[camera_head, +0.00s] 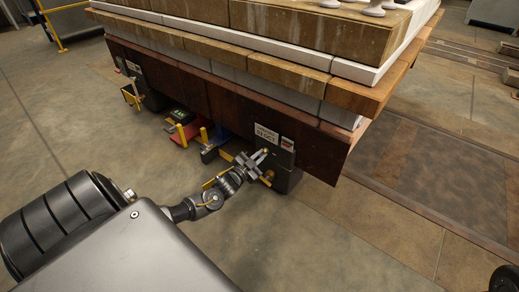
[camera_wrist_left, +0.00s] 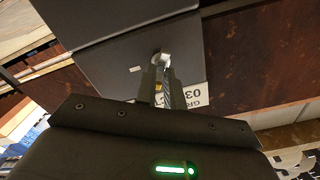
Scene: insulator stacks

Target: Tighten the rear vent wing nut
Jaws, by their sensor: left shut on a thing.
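A dark box (camera_head: 284,178) hangs under the near corner of the stack's rusty steel base, and it also shows in the wrist view (camera_wrist_left: 115,60). My left gripper (camera_head: 266,163) reaches up to this box from the lower left. In the wrist view its fingers (camera_wrist_left: 163,75) are close together on a small pale wing nut (camera_wrist_left: 163,59) at the box's face. The fingers hide most of the nut, so its seating and turn cannot be told. My right gripper is not in view.
A white label (camera_head: 267,133) sits on the base above the box. Another dark box with a yellow handle (camera_head: 131,95) is farther left, with red, blue and green parts between. The stack's timber layers (camera_head: 288,68) overhang above.

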